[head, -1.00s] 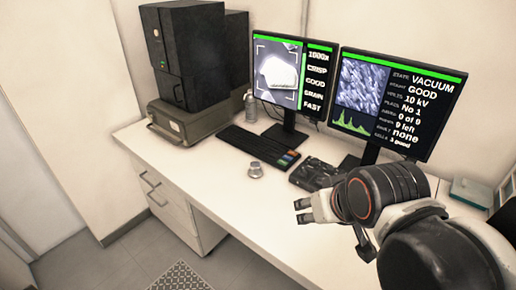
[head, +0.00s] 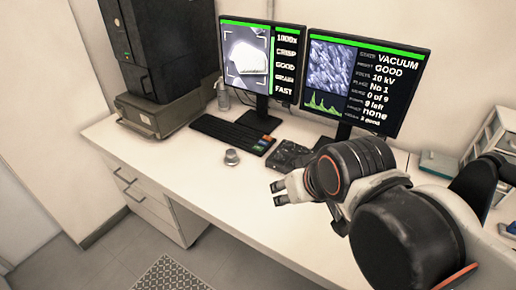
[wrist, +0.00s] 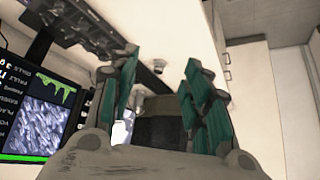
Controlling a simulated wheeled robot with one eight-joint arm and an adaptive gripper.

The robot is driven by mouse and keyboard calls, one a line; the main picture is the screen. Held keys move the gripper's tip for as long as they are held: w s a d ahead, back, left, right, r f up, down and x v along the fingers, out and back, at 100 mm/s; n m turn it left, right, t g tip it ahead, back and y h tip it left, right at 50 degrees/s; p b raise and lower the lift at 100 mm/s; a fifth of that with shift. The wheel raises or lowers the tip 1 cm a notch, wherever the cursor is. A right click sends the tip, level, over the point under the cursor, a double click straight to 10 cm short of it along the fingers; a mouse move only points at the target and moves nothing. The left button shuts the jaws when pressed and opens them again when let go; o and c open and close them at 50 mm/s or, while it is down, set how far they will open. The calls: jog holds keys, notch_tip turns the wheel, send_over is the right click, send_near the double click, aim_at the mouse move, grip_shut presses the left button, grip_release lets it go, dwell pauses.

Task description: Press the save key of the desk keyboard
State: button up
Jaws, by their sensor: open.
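The black desk keyboard (head: 226,131) lies on the white desk below the left monitor. Its right end has a block of coloured keys (head: 262,142), orange, green and blue among them; their labels are too small to read. My gripper (head: 276,193) is in front of the desk controls, to the right of and nearer than the keyboard, apart from it. In the wrist view my gripper (wrist: 158,90) shows its two green-padded fingers spread with nothing between them.
A small metal knob-like object (head: 232,157) stands in front of the keyboard. A black control panel (head: 288,155) lies right of the keyboard, partly behind my arm. Left (head: 246,62) and right (head: 360,80) monitors stand behind. The front left desk top (head: 170,165) is clear.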

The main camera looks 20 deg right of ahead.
grip_shut()
dwell(1.1)
